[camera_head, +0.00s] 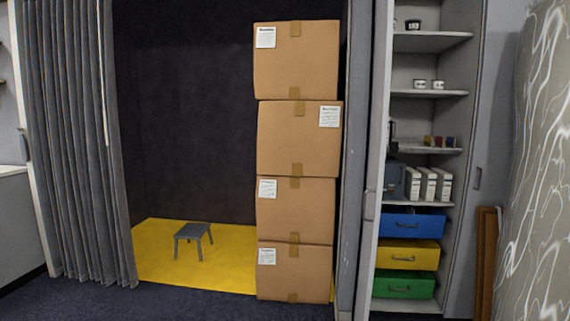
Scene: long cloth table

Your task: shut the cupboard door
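A tall grey cupboard (453,160) stands right of centre with its front open, showing its shelves. My gripper is not in view.
A stack of cardboard boxes (298,140) stands left of the cupboard, in an alcove with a yellow floor (160,265), a small grey stool (193,234) and a grey curtain (75,140). Blue, yellow and green drawers (407,254) fill the cupboard's bottom. Dark carpet (200,304) in front is clear.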

